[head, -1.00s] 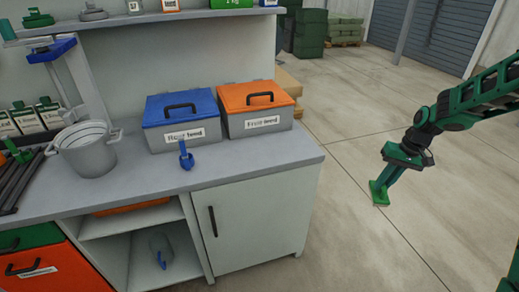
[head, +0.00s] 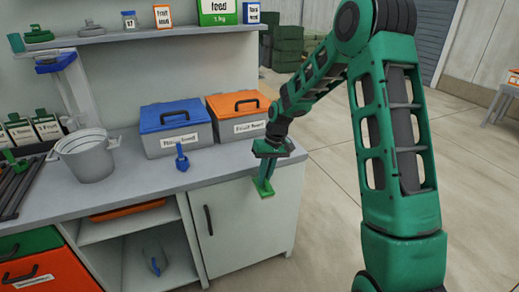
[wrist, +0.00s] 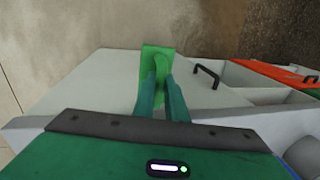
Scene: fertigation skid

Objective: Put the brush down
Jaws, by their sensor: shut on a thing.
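The brush (head: 263,188) is green, with a flat pad at its lower end. It hangs below my gripper (head: 267,170), which is shut on it. In the head view the brush overlaps the front right edge of the grey worktop (head: 225,158) and the top of the cabinet door. In the wrist view the brush (wrist: 157,62) points away from my gripper (wrist: 162,95), between two teal fingers, with the pale cabinet behind it. The brush's upper part is hidden by the fingers. I see no clear contact between the brush and the worktop.
Blue-lidded (head: 177,130) and orange-lidded (head: 239,117) boxes stand at the back of the worktop. A small blue tool (head: 181,158) stands in front of them. A grey bucket (head: 87,157) stands left. The worktop's front right part is clear.

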